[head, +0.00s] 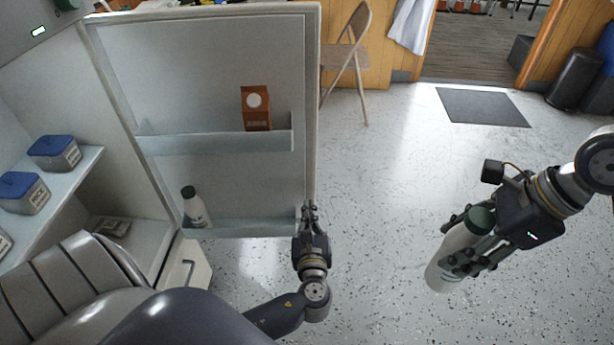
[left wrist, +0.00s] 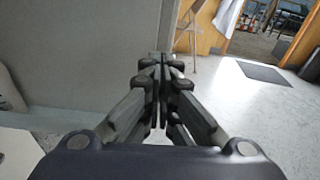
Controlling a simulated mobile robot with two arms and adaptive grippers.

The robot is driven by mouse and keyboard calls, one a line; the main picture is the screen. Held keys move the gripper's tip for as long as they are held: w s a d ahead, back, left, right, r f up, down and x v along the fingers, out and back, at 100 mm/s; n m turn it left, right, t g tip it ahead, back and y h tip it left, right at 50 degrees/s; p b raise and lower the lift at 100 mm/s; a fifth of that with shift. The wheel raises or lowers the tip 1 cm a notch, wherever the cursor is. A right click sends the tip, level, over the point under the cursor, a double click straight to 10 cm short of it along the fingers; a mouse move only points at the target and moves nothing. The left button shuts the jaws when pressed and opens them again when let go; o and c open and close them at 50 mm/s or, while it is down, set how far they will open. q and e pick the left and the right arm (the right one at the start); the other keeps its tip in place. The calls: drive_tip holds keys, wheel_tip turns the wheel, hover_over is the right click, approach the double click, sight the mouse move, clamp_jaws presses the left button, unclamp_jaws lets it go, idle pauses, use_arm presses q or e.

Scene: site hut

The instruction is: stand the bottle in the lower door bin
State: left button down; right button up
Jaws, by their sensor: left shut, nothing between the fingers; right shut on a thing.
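My right gripper (head: 476,252) is shut on a white bottle (head: 447,262) with a dark green cap. It holds the bottle slightly tilted over open floor, right of the fridge door. The fridge door (head: 222,60) stands open with two bins on its inner face. The lower door bin (head: 250,222) holds another white, green-capped bottle (head: 195,207) at its left end; the rest of it looks empty. The upper bin (head: 215,140) holds a brown carton (head: 256,108). My left gripper (head: 309,212) is shut and empty at the door's lower right edge; it also shows in the left wrist view (left wrist: 161,62).
Blue-lidded tubs (head: 54,152) stand on a fridge shelf at left. A folding chair (head: 347,55) stands behind the door. A dark mat (head: 482,107) and a black bin (head: 575,78) are at the back right. The floor between door and right gripper is clear.

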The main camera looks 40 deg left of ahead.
use_arm(q)
wheel_tip(320, 180, up, 3)
use_arm(e)
drive_tip(key=shift+a+f+m, duration=0.35)
drive_tip(key=shift+a+m, duration=0.05)
drive_tip(key=shift+a, duration=0.05)
use_arm(q)
approach(306, 157)
drive_tip(key=shift+m+t+y, duration=0.3)
drive_tip(key=shift+t+y, duration=0.1)
drive_tip(key=x, duration=0.4)
drive_tip(key=f+x, duration=0.1)
drive_tip(key=x, duration=0.2)
drive_tip(key=shift+w+d+b, duration=0.1)
drive_tip(key=shift+b, duration=0.25)
use_arm(e)
drive_tip(key=shift+f, duration=0.2)
